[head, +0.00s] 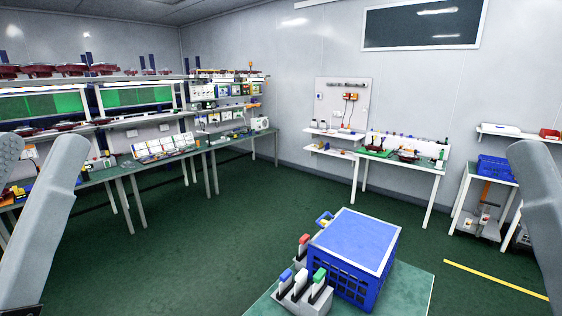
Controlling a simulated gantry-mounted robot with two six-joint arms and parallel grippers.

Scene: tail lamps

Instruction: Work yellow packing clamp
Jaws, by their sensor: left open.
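A blue crate (345,283) with a flat lighter-blue top stands on a green-topped table (412,290) at the bottom centre. A small yellow and blue piece (325,219), possibly the yellow packing clamp, shows just behind the crate's left back corner. In front and to the left of the crate stand grey clamp-like units (300,293) with blue, white, green and red handles. My left gripper (22,311) barely shows as a dark edge in the bottom left corner, far from the crate. It is open; its fingertips are cut off. My right arm enters at the right edge, its gripper outside the picture.
A long workbench (110,172) with loaded shelves runs along the left. A back bench (400,162) holds small parts. A white stand (478,205) with a blue bin (497,169) is at the right. The green floor between is clear, with a yellow line (495,279).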

